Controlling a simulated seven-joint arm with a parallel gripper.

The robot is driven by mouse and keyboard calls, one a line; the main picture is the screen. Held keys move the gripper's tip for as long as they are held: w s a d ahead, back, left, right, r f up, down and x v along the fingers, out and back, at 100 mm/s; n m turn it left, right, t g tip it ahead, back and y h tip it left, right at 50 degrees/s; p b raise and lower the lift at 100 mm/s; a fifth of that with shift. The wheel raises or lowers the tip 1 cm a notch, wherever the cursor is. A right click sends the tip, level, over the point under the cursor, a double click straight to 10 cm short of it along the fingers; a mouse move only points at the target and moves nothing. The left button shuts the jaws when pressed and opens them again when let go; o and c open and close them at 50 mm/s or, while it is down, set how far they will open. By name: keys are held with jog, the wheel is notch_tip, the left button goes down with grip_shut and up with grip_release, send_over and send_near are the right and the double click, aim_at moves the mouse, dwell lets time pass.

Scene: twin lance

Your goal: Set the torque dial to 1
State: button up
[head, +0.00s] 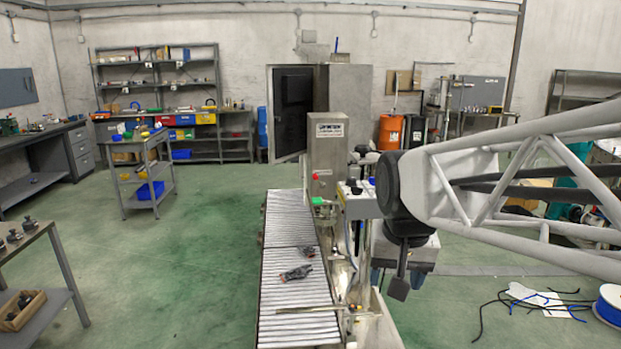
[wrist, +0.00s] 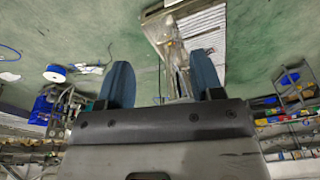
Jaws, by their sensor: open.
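A light control box (head: 361,203) stands beside the roller conveyor, left of my arm's end in the head view. A small black knob (head: 356,188) and a blue one sit on its top. I cannot tell which, if either, is the torque dial, and no numbers are readable. My gripper (head: 398,288) hangs down to the right of the box, apart from it. In the wrist view, its two blue fingers (wrist: 162,82) are spread apart with nothing between them; the conveyor machine shows beyond them.
The roller conveyor (head: 286,248) carries dark tools (head: 296,273). A grey cabinet (head: 327,152) with red and green buttons stands at its far end. A blue cable spool (head: 608,305) and loose cables lie on the floor at right.

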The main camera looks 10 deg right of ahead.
jog(key=w+d+r+m, duration=0.1)
jog(key=w+r+m, duration=0.35)
jog(key=w, duration=1.15)
jog(key=m+g, duration=0.2)
jog(key=m, duration=0.6)
send_over(352, 178)
jog(key=s, duration=0.1)
jog(key=shift+s+a+f, duration=0.1)
jog(key=shift+a+f, duration=0.05)
jog(key=shift+f, duration=0.6)
jog(key=shift+w+f+m, duration=0.25)
jog(key=shift+w+m, duration=0.1)
jog(key=shift+w, duration=0.3)
jog(key=shift+f, duration=0.15)
jog(key=shift+f, duration=3.8)
jog(key=c, duration=0.9)
